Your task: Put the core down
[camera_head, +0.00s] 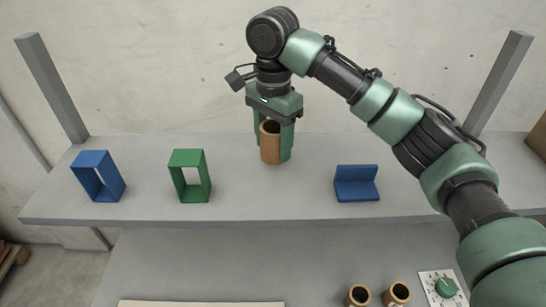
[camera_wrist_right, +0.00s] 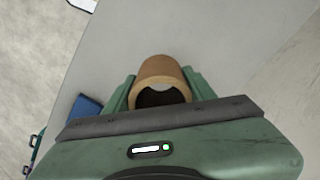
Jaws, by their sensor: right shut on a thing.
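A brown cardboard core (camera_head: 270,146), a hollow tube, stands upright between the fingers of my right gripper (camera_head: 274,145) over the grey shelf (camera_head: 240,205). My right gripper points down and is shut on this core. In the right wrist view the core (camera_wrist_right: 160,72) sits between the two green fingers (camera_wrist_right: 160,92), its open end toward the camera. I cannot tell whether its lower end touches the shelf. Two more brown cores, a left one (camera_head: 358,295) and a right one (camera_head: 397,293), stand at the bottom of the head view. My left gripper is not in view.
On the shelf stand a blue open frame (camera_head: 77,172) and a green open frame (camera_head: 174,175) to the left, and a blue angled holder (camera_head: 356,193) to the right. Grey posts (camera_head: 50,88) rise at both ends. A dial panel (camera_head: 432,296) is at lower right.

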